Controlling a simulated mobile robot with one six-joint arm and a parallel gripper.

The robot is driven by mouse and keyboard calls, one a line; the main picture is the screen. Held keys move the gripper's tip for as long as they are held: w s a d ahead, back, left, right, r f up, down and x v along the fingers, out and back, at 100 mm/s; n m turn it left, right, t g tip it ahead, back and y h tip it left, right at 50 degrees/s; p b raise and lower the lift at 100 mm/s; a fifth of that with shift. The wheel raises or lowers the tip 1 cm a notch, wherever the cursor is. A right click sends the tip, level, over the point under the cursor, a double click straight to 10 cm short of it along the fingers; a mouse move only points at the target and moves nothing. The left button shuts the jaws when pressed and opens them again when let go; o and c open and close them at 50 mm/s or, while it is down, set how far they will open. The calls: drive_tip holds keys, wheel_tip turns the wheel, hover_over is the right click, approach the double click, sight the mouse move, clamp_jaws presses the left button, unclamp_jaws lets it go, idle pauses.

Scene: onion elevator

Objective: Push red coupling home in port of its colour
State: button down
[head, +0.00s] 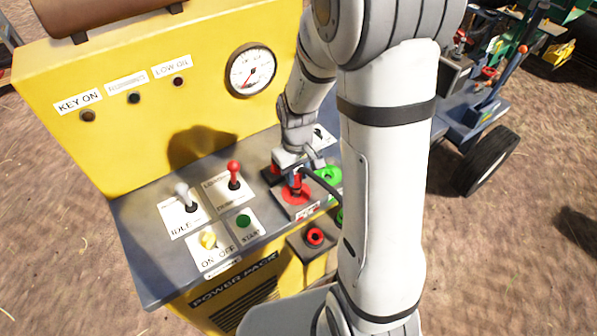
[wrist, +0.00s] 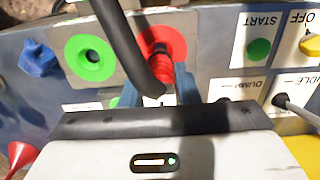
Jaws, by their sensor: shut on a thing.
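My gripper (head: 297,180) is over the right part of the grey panel, shut on the red coupling. In the wrist view, the ribbed red coupling (wrist: 164,66) sits between my two blue-grey fingers (wrist: 158,86), with its black hose crossing in front. Its front end is lined up with the red port (wrist: 172,37) and overlaps it. I cannot tell how deep it is in. In the head view, the red port (head: 290,197) lies right under my gripper. The green port (wrist: 90,57) beside it has an open dark hole.
A red-ringed socket (head: 314,236) is on a lower block at the panel's front. The idle lever (head: 187,196), red-knobbed lever (head: 234,173), green start button (head: 243,221) and yellow knob (head: 208,239) stand to the left. The yellow wall with a gauge (head: 251,69) rises behind.

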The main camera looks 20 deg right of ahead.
sight(298, 186)
drive_tip(key=shift+s+f+b, duration=0.1)
drive_tip(key=shift+f+b, duration=1.7)
drive_tip(key=shift+b, duration=0.05)
idle(4.5)
drive_tip(key=c, duration=0.6)
unclamp_jaws()
drive_tip(key=shift+r, duration=0.1)
